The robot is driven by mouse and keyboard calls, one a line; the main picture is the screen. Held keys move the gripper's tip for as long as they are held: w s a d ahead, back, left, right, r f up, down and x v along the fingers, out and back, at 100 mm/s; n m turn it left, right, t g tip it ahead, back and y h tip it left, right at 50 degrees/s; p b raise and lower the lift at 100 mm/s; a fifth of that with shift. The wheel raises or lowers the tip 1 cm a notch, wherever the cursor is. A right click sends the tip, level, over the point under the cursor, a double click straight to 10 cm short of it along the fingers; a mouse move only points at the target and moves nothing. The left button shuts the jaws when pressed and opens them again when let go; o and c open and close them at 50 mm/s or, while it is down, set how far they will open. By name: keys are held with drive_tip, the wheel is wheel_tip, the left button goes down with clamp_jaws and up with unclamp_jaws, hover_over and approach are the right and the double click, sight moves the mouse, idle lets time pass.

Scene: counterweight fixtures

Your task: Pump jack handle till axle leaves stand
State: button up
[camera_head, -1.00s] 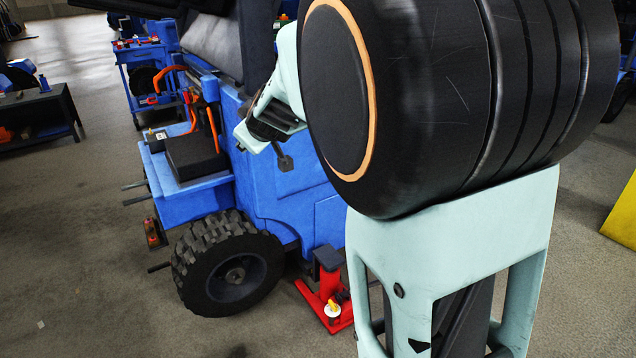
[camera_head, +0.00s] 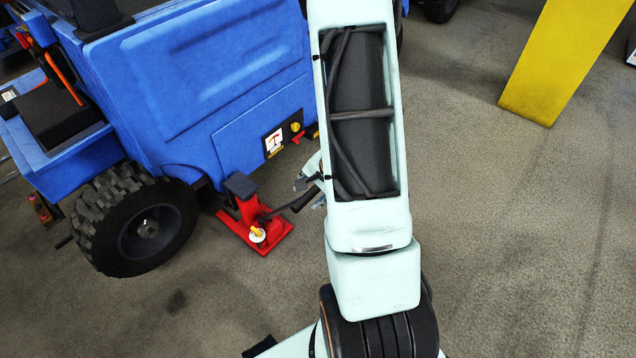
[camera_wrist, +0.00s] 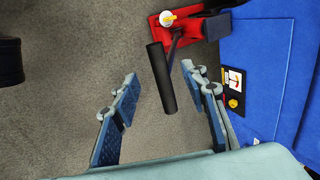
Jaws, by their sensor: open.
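The red jack (camera_head: 242,222) stands on the floor at the lower edge of the blue vehicle, beside the wheel, with a dark block on top. Its base also shows at the top of the wrist view (camera_wrist: 166,24). The jack handle (camera_wrist: 161,78) has a thick black grip that points toward my wrist camera. My gripper (camera_wrist: 160,86) is open, with one finger on each side of the grip and a gap at both. In the head view my gripper (camera_head: 314,186) is partly hidden behind my arm. I cannot make out the axle or its stand.
The blue vehicle (camera_head: 215,75) fills the upper left, with a knobbly black wheel (camera_head: 140,222) left of the jack. A yellow panel (camera_head: 560,60) stands at the upper right. The floor in front of the jack is clear.

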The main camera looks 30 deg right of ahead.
sight(302, 203)
drive_tip(key=b+x, duration=0.2)
drive_tip(key=x, duration=0.1)
drive_tip(key=b+x, duration=0.2)
drive_tip(key=x, duration=0.1)
drive_tip(key=shift+f, duration=0.45)
drive_tip(key=b+x, duration=0.2)
drive_tip(key=shift+w+f+b, duration=0.1)
drive_tip(key=shift+b, duration=0.2)
drive_tip(key=shift+c, duration=0.3)
clamp_jaws()
